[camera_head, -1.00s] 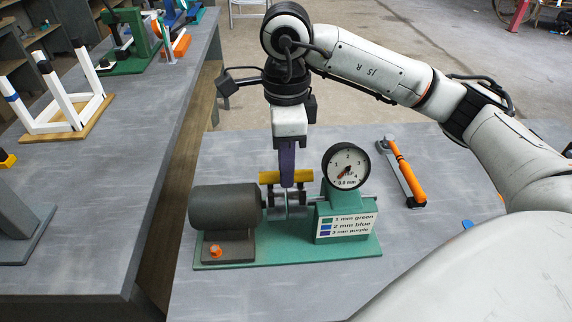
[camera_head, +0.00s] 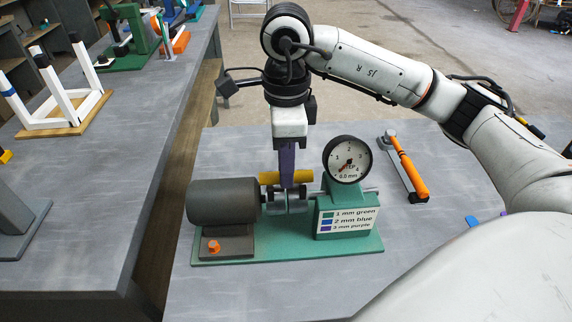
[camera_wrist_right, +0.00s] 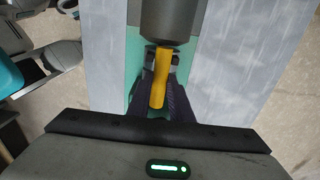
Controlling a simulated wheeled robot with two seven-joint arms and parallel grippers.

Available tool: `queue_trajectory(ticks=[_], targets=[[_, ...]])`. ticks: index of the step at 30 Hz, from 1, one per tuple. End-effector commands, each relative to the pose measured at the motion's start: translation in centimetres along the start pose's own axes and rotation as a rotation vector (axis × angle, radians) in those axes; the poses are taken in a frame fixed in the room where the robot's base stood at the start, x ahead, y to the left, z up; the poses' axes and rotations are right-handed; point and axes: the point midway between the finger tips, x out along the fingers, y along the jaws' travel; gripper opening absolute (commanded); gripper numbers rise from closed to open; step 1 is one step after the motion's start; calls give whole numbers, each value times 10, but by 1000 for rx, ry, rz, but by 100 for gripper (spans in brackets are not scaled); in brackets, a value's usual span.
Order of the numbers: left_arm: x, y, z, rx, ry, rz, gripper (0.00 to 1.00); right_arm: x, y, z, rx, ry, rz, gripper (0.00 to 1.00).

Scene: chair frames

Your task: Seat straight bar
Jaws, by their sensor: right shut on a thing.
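The straight bar is yellow. In the head view the bar (camera_head: 269,178) lies level, crosswise in my right gripper (camera_head: 287,181), whose purple fingers are shut on its middle. The bar sits right above the grey supports (camera_head: 289,203) of a green-based test fixture (camera_head: 290,247); I cannot tell whether it touches them. In the right wrist view the bar (camera_wrist_right: 160,75) lies between the dark fingers, its far end near a grey cylinder (camera_wrist_right: 168,20). My left gripper is not in view.
A grey motor-like cylinder (camera_head: 226,202) stands left of the bar and a dial gauge (camera_head: 347,160) right of it, above a colour-key label (camera_head: 347,222). An orange-handled tool (camera_head: 409,172) lies at the right. A second bench (camera_head: 95,200) holds a white-legged frame (camera_head: 62,92).

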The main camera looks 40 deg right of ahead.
Motion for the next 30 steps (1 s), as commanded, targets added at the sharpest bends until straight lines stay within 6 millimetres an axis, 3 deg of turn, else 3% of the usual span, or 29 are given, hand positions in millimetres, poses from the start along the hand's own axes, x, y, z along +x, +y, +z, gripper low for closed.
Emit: queue_trajectory(ticks=[28, 29, 30], targets=[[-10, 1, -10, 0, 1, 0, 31, -20, 0, 0, 0, 0, 2, 0], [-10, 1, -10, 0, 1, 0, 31, -20, 0, 0, 0, 0, 2, 22], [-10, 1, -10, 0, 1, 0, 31, -20, 0, 0, 0, 0, 2, 29]])
